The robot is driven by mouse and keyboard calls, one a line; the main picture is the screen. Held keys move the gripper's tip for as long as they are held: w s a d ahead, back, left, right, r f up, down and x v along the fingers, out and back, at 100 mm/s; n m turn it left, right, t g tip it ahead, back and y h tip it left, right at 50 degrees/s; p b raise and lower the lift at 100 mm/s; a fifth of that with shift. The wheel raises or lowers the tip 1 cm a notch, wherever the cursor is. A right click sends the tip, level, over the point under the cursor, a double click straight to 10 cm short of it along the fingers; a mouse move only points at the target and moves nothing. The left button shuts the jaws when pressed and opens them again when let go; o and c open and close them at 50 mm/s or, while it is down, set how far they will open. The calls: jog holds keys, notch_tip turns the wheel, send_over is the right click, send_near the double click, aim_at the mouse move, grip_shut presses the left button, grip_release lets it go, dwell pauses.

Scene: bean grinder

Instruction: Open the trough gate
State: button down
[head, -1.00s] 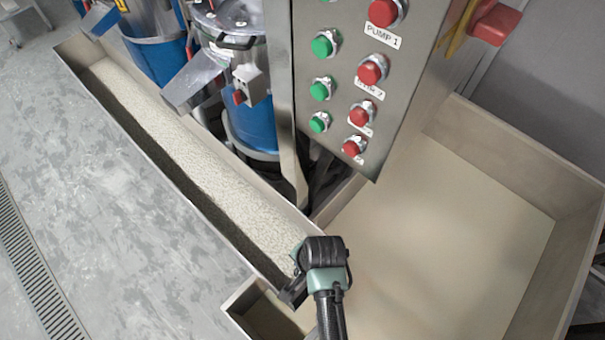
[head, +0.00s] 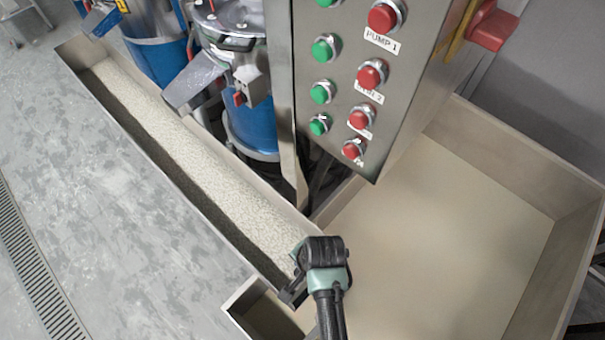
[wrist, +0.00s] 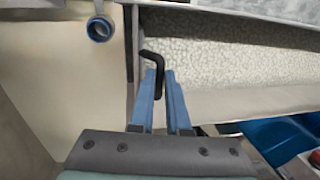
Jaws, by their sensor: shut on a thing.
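The long trough (head: 150,150) runs from the upper left to the lower middle of the head view and holds a layer of pale grains. In the wrist view the grains (wrist: 235,60) lie right of a thin grey gate plate (wrist: 133,50) at the trough's end. A black bent handle (wrist: 152,62) stands by the plate. My gripper (wrist: 161,82) has its blue fingers closed on this handle. In the head view my gripper (head: 296,288) is at the trough's near end, and its body hides most of the gate there.
A large, empty-looking beige bin (head: 440,230) lies right of the trough. A button panel (head: 350,80) hangs above, and blue barrels (head: 250,125) stand behind the trough. A blue-rimmed ring (wrist: 99,28) is near the plate.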

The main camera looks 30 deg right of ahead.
jog(key=p+v, duration=0.3)
jog(key=w+p+v, duration=0.1)
jog(key=p+v, duration=0.1)
jog(key=shift+a+r, duration=0.15)
jog(key=shift+w, duration=0.1)
jog(key=c, duration=1.2)
grip_release()
jog(key=shift+o, duration=0.2)
jog(key=a+v, duration=0.1)
jog(key=v, duration=1.2)
jog(key=shift+d+p, duration=0.3)
jog(key=shift+d, duration=0.2)
